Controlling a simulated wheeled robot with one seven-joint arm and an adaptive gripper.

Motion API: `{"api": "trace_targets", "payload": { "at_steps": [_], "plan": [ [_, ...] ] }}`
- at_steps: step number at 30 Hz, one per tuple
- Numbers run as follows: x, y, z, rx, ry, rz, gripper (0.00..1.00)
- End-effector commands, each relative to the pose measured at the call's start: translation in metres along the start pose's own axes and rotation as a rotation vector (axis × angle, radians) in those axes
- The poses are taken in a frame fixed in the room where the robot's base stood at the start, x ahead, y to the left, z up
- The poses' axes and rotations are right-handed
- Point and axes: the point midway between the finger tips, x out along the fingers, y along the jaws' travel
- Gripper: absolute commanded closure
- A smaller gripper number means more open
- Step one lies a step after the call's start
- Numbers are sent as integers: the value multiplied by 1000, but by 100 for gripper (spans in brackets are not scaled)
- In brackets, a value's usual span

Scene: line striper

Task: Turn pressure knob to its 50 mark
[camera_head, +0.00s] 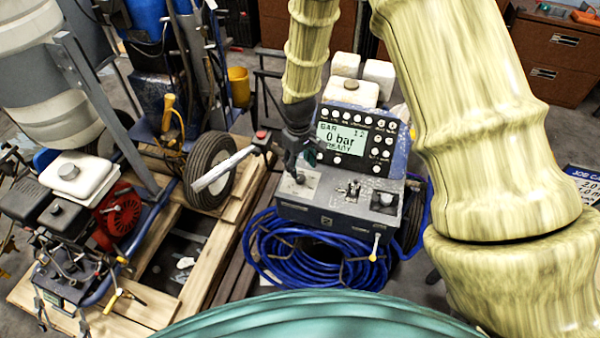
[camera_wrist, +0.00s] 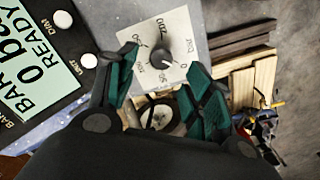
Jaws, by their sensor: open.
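The pressure knob (camera_wrist: 160,58) is a dark round knob on a pale dial plate (camera_wrist: 187,32) marked with numbers, with 200 at the top and 0 to the lower right. In the wrist view it lies near the tips of my gripper (camera_wrist: 162,70), whose two dark fingers with green pads stand apart on either side below it. I cannot tell if they touch the knob, or exactly where its pointer is. In the head view my gripper (camera_head: 298,160) hangs over the left part of the control box (camera_head: 320,215). The display (camera_head: 353,141) reads 0 bar READY.
A white-ended lever (camera_head: 222,171) reaches to the left of my gripper. Buttons surround the display, and more controls (camera_head: 352,189) sit to the right on the box. A blue hose coil (camera_head: 300,262) lies below. A wheel (camera_head: 210,171) and engine (camera_head: 120,210) stand left.

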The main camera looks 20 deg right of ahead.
Motion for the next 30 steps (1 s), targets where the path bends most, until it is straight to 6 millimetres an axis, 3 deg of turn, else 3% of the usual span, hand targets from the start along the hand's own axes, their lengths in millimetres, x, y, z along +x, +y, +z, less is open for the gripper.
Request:
{"api": "trace_targets", "payload": {
  "at_steps": [15, 30],
  "plan": [
    [52, -2, -2, -4, 1, 0, 49],
    [61, -3, -2, -5, 1, 0, 50]
  ]
}}
